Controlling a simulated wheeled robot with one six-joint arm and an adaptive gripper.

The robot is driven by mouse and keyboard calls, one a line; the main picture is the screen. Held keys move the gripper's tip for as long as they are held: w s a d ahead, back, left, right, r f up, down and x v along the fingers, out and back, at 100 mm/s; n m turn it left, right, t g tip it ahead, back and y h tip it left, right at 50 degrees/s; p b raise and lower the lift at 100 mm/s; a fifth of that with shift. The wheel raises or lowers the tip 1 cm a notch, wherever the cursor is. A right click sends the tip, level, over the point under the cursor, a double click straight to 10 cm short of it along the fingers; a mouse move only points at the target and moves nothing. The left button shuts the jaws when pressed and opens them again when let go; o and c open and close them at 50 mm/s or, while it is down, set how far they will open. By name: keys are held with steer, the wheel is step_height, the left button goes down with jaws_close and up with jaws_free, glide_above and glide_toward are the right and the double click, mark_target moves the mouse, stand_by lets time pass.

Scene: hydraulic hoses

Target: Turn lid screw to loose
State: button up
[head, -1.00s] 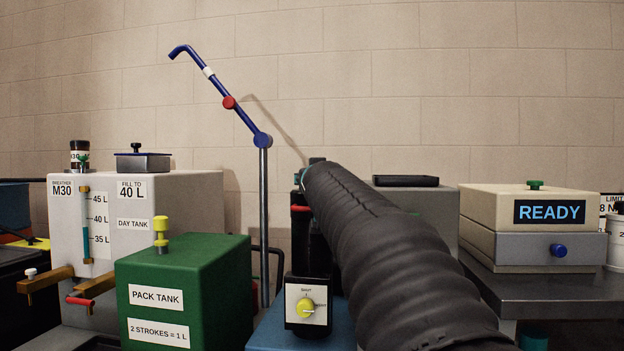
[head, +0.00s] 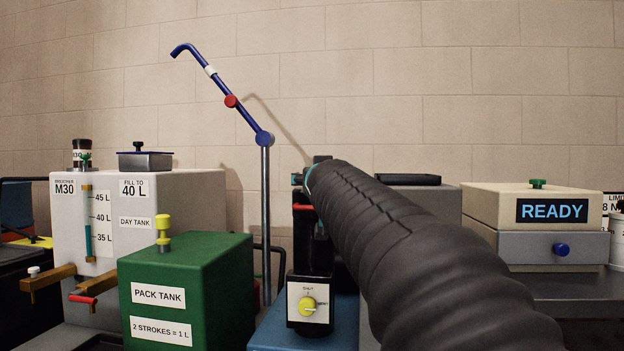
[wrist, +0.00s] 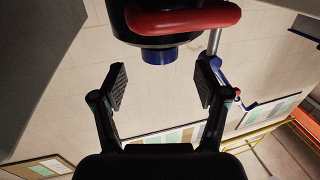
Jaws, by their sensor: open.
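In the wrist view, my gripper (wrist: 160,86) is open and empty. Its two pads stand apart on either side, just short of a round blue piece (wrist: 160,57). That piece sticks out from a black round body (wrist: 150,40) with a red handle (wrist: 185,19) across it. No label shows which part is the lid screw. In the head view, a black upright unit with a red band (head: 303,207) stands behind a yellow selector knob (head: 308,306).
The green pack tank (head: 190,280) and white day tank (head: 190,190) stand at left. A blue pump lever (head: 225,88) rises beside the unit.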

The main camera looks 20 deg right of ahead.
steer(key=shift+v, duration=2.95)
steer(key=shift+f, duration=0.1)
